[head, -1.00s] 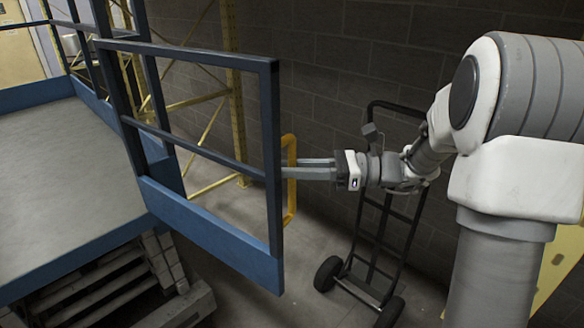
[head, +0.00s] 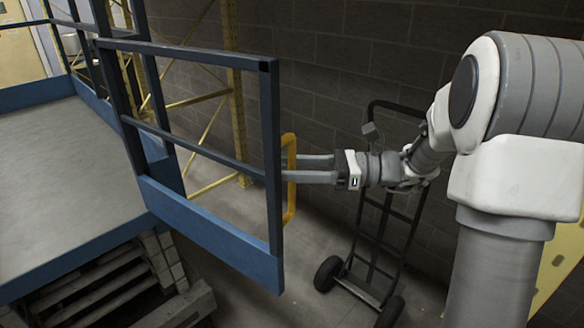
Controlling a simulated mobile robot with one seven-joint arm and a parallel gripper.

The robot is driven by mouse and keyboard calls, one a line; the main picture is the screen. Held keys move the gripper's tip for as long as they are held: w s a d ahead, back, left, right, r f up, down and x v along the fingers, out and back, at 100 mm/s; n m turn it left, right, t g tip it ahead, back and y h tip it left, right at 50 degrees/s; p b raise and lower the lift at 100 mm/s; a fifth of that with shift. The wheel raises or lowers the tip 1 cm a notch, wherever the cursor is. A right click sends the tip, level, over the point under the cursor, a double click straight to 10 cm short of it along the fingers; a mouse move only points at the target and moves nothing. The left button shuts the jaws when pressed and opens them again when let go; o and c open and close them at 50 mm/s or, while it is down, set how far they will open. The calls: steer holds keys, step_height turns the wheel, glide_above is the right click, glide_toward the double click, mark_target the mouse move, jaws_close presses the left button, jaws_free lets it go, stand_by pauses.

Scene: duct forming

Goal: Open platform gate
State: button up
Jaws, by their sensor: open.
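The platform gate (head: 203,154) is a dark blue-grey frame with a mid rail and a blue bottom plate. It stands swung out from the edge of the raised platform (head: 75,170), leaving an opening beside it. A yellow handle (head: 290,205) is on the gate's free end post. My gripper (head: 300,169) is at this handle, coming from the right. Its two fingers are spread, one above the other in the picture, with their tips at the handle. Whether they touch it cannot be told.
A black hand truck (head: 375,250) stands against the grey block wall behind my gripper. Yellow rack posts (head: 232,90) stand behind the gate. Wooden pallets (head: 120,285) lie under the platform. Bare floor shows between the gate and the hand truck.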

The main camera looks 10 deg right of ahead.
steer(key=shift+d, duration=0.1)
steer(key=s+d+b, duration=0.2)
steer(key=d, duration=1.5)
steer(key=shift+s+b, duration=0.2)
steer(key=shift+b, duration=0.2)
